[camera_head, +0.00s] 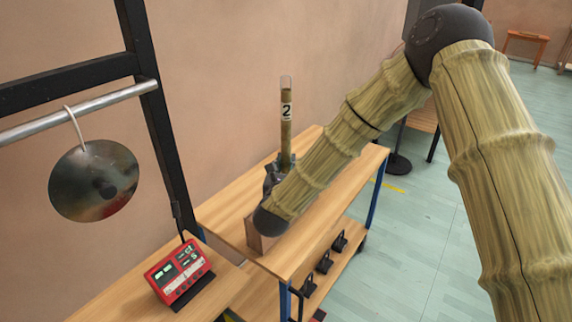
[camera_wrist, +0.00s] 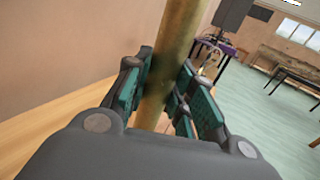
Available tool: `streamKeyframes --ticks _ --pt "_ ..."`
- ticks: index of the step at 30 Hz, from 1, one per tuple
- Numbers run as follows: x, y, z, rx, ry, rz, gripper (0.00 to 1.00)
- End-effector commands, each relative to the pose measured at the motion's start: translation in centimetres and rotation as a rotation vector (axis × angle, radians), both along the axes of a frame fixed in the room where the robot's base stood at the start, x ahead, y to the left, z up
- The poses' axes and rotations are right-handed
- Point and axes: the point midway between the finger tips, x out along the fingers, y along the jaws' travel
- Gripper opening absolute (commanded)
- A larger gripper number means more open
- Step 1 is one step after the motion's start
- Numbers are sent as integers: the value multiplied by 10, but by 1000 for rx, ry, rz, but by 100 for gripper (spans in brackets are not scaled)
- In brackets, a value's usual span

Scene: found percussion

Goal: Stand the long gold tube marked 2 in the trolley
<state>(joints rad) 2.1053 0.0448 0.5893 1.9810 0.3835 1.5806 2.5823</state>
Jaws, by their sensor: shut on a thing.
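The long gold tube marked 2 (camera_head: 287,125) stands about upright above the wooden trolley (camera_head: 233,215), with its white number label near the top. My gripper (camera_head: 273,176) is shut on its lower part, at the far end of my arm. In the wrist view the tube (camera_wrist: 180,45) runs up between the green-padded fingers of my gripper (camera_wrist: 160,92) and leans a little to the right. The tube's lower end is hidden behind my gripper and arm, so I cannot tell what it rests on.
A wooden block or box (camera_head: 262,240) on the trolley top is partly hidden by my arm. Several black stands (camera_head: 323,262) are on the lower shelf. A red electronic box (camera_head: 180,273) sits at the front left. A metal disc (camera_head: 94,181) hangs from a rail at left.

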Motion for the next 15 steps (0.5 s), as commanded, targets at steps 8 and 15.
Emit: streamKeyframes --ticks 8,15 --pt "0 0 -1 1 -2 -1 0" --pt "0 0 -4 0 0 0 39"
